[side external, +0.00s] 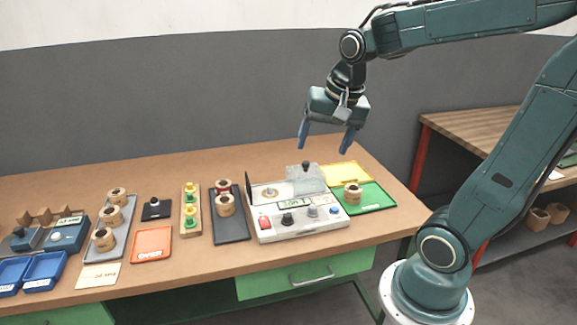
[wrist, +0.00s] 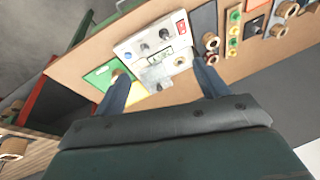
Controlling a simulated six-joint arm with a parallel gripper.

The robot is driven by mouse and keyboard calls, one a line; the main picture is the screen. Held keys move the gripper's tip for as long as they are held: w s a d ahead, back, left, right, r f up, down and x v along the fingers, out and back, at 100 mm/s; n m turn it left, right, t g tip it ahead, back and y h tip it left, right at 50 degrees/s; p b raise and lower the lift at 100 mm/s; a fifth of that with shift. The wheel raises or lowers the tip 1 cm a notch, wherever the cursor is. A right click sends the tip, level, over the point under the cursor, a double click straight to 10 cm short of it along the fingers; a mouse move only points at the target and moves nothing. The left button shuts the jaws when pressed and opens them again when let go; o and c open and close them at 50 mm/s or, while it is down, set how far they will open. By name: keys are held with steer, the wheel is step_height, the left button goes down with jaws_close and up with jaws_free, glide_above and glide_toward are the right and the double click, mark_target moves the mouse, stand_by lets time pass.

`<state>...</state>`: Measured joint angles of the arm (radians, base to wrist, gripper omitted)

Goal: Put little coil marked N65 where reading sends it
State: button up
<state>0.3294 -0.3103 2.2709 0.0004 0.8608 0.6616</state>
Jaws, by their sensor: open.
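My gripper (side external: 325,140) is open and empty, high above the back right of the bench. In the wrist view its fingers (wrist: 163,80) frame the white test unit (wrist: 130,47). Small copper-brown coils stand in several places: one (side external: 352,194) on the green tray (side external: 377,200), two on the dark tray (side external: 232,233), several on the grey tray (side external: 106,254). No N65 mark is legible, so I cannot tell which coil it is. The white test unit (side external: 325,232) has knobs, a red switch and a clear raised cover (side external: 308,180); its display shows in the wrist view (wrist: 158,55), unreadable.
A yellow tray (side external: 345,172) lies behind the green one. An orange tray (side external: 151,244), blue bins (side external: 45,270), a blue-grey meter (side external: 68,234), a paper card (side external: 98,276) and a wooden stand of green-yellow pieces (side external: 190,208) fill the left. The space around my gripper is clear.

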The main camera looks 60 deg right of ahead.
steer(key=s+a+n+t+y, duration=0.1)
steer(key=s+a+n+t, duration=0.1)
steer(key=s+a+n, duration=0.6)
steer(key=shift+s+a+r+n, duration=0.3)
steer(key=shift+a+r+n, duration=0.15)
steer(key=shift+n, duration=1.25)
